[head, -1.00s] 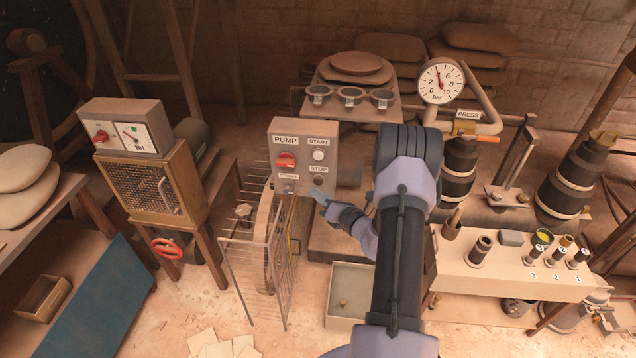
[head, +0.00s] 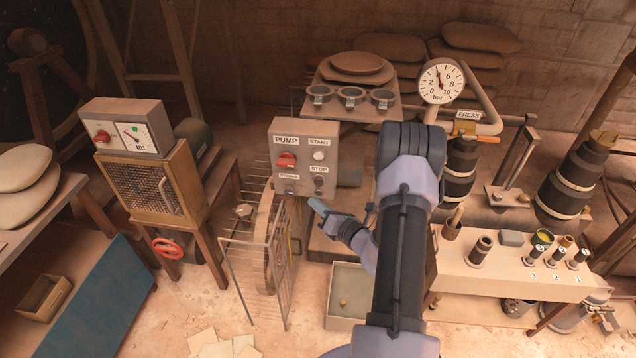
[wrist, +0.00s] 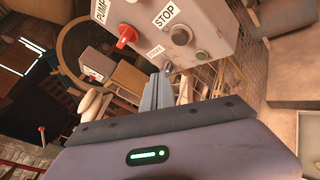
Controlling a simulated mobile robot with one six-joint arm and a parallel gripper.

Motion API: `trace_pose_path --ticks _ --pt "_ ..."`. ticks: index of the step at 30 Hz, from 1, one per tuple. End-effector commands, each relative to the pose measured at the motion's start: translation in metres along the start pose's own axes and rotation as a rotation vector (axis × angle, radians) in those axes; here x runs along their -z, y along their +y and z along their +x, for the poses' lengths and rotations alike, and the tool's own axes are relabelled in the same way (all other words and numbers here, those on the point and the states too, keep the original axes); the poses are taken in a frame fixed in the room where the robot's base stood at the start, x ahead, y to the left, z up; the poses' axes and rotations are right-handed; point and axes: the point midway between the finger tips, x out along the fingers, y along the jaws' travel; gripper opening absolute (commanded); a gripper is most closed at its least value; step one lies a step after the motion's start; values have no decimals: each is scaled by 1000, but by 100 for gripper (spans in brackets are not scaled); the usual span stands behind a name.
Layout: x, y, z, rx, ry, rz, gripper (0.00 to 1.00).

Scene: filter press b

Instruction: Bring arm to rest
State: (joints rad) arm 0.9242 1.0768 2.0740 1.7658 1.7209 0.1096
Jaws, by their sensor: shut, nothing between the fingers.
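My gripper (head: 315,204) is shut and empty, just in front of and below the right side of the grey pump control box (head: 303,156). In the head view a clear gap separates the fingertips from the box. The box carries a red knob (head: 286,161), a START button (head: 319,155) and a STOP button (head: 319,181). In the wrist view the closed fingers (wrist: 160,78) point toward the box's lower edge, near a small knob there (wrist: 168,66). The STOP button (wrist: 181,35) also shows above. I cannot tell contact from the wrist view alone.
A wire cage guard (head: 262,262) stands below the box. An open tray (head: 350,290) lies on the floor under my arm. A bench with numbered cups (head: 510,285) is at the right. A pressure gauge (head: 442,81) stands behind my arm, near zero.

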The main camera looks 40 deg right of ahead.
Motion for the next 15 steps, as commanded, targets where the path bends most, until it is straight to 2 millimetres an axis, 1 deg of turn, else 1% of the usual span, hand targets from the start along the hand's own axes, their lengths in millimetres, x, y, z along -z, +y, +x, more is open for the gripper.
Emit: trace_pose_path --ticks 5,7,8,10,11,12,13,14,15 --pt "0 0 0 -1 0 -1 0" --pt "-2 12 3 -26 13 -20 0" --pt "-5 24 6 -53 27 -41 0" --pt "-10 73 13 -164 88 -131 0" --pt "-11 102 15 -230 124 -187 0" --pt "-10 145 14 -328 178 -276 0" --pt "-8 178 10 -406 221 -351 0" --pt "-4 210 3 -485 264 -430 0" --pt "4 251 -10 -591 321 -544 0"
